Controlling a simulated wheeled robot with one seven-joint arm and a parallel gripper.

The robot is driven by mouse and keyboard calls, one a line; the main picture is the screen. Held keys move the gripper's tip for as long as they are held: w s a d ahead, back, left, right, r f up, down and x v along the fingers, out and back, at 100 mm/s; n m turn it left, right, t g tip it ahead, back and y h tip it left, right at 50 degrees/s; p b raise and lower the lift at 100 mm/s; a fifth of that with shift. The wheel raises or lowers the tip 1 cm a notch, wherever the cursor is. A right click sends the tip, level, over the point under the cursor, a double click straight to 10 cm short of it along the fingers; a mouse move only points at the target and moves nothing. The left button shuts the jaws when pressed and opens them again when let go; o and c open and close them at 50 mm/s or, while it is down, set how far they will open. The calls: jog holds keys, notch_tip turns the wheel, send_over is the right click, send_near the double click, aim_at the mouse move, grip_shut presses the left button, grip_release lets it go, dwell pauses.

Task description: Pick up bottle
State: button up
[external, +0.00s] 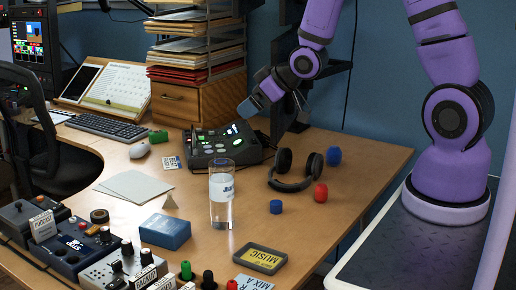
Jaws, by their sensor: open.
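The bottle (221,205) is a clear upright cylinder with a pale printed label. It stands on the wooden desk near the middle of the external view. My gripper (272,108) is open and empty. It is in the air above and to the right of the bottle in the picture, near the back of the desk and apart from the bottle. Its far finger is partly hard to make out against the dark stand behind it.
A control box (216,148) stands behind the bottle, and black headphones (291,171) lie to its right. A blue box (165,232) is close on the left. A yellow-labelled tray (260,258) and several small knobs lie in front.

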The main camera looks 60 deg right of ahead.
notch_tip(320, 180, down, 9)
jog(key=t+y, duration=0.1)
jog(key=y, duration=0.1)
jog(key=t+y, duration=0.2)
send_near(232, 182)
jog(key=w, duration=0.3)
jog(key=x, duration=0.3)
jog(key=f+x, duration=0.1)
jog(key=x, duration=0.1)
jog(key=shift+a+f, duration=0.15)
jog(key=shift+a, duration=0.25)
jog(key=shift+f+x, duration=0.15)
jog(key=shift+x, duration=1.15)
jog(key=shift+f+x, duration=0.15)
jog(key=shift+x, duration=1.15)
jog(key=shift+s+d, duration=0.1)
jog(key=shift+d, duration=0.1)
jog(key=shift+c, duration=0.2)
jog(key=c, duration=1.1)
jog(key=shift+c, duration=0.2)
jog(key=shift+r, duration=0.15)
